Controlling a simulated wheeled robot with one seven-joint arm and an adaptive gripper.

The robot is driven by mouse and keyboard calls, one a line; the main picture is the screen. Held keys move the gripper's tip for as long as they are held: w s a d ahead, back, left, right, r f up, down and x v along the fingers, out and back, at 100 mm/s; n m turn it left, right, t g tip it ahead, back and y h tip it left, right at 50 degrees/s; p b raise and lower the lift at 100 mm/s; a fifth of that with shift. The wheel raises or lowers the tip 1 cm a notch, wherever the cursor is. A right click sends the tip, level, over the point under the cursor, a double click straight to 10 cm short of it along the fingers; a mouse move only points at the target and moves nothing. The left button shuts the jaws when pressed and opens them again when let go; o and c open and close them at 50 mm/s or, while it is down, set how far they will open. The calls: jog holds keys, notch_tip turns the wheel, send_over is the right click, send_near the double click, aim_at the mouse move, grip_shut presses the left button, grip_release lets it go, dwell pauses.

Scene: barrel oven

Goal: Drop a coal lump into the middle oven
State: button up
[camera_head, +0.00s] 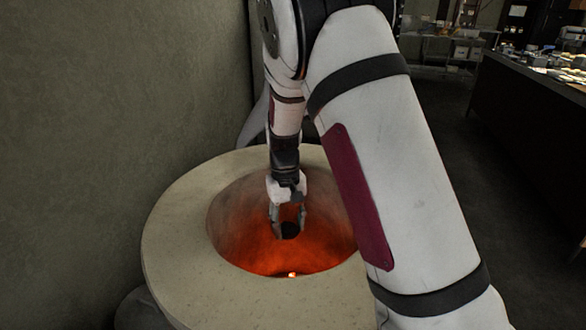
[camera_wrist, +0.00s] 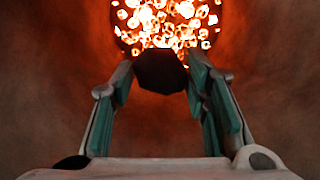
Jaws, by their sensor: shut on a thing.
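The barrel oven (camera_head: 185,240) is a round pale stone body with a wide open mouth, glowing orange inside. My gripper (camera_head: 289,228) points down into its mouth, below the rim and above the bottom. It is shut on a dark coal lump (camera_head: 290,231). In the wrist view, the lump (camera_wrist: 160,71) is held between the fingertips of my gripper (camera_wrist: 160,75). Beyond it lies a bed of glowing embers (camera_wrist: 165,22) on the oven floor. My arm hides part of the oven's right side. Only one oven is clearly visible.
A plain grey-green wall (camera_head: 120,90) stands behind and left of the oven. A dark counter (camera_head: 530,120) with small items is at the right, and shelves (camera_head: 450,45) are at the back. The dark floor (camera_head: 450,150) between them is clear.

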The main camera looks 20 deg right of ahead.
jog(key=shift+s+f+b, duration=0.15)
jog(key=shift+f+b, duration=0.25)
jog(key=shift+f, duration=0.2)
jog(key=shift+s+f+b, duration=0.15)
jog(key=shift+f+b, duration=0.25)
jog(key=shift+f, duration=0.2)
jog(key=shift+s+m, duration=0.1)
jog(key=shift+m, duration=0.2)
notch_tip(320, 180, up, 24)
jog(key=s+m+t+y+p, duration=0.1)
jog(key=s+m+p, duration=0.2)
jog(key=m+p, duration=1.9)
jog(key=n+p, duration=0.4)
jog(key=n, duration=0.2)
send_over(290, 224)
jog(key=s, duration=0.3)
jog(key=shift+f, duration=2.85)
jog(key=shift+s, duration=0.1)
jog(key=o, duration=1.2)
